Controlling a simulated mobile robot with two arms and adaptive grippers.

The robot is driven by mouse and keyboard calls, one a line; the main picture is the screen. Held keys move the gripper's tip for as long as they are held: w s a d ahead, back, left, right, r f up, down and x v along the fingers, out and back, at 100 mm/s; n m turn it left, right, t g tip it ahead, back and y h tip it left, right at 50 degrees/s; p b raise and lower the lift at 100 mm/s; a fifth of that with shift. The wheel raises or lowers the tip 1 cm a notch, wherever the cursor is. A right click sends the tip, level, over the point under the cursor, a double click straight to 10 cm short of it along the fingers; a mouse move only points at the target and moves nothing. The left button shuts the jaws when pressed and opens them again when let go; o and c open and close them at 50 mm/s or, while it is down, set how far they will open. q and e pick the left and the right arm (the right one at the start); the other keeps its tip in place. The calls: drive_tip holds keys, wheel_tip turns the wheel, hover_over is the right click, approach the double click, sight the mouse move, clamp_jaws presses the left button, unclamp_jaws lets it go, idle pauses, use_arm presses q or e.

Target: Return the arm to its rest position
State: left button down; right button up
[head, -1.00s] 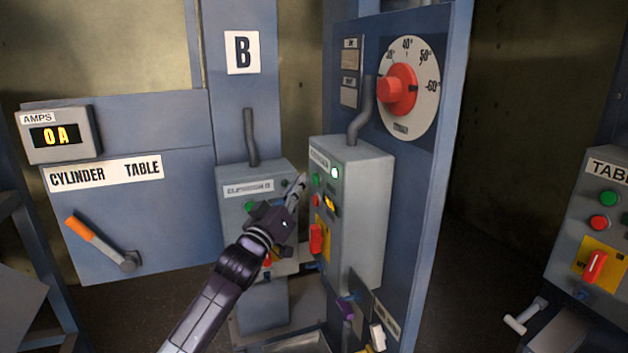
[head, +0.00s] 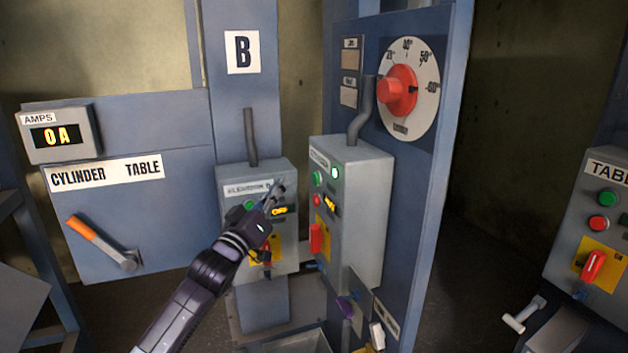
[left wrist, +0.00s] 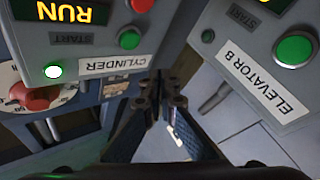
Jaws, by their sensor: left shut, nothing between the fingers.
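My left gripper (head: 275,195) is shut and empty. In the head view it is in front of the elevator B control box (head: 285,168) and hides part of its face. To its right is the cylinder control box (head: 368,205), with a lit white-green lamp (head: 334,172) and a red switch (head: 316,238). In the left wrist view the closed fingertips (left wrist: 160,90) point between the cylinder label (left wrist: 117,65) and the elevator B label (left wrist: 265,82). The fingers appear clear of both boxes. My right gripper is not in view.
A large dial with a red knob (head: 397,96) is on the blue column above. At left are an amps display (head: 58,136) reading 0 A and an orange-handled lever (head: 82,228). A table control box (head: 600,215) stands at far right. Open floor lies between.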

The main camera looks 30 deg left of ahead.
use_arm(q)
drive_tip(key=shift+f, duration=0.1)
idle(0.3)
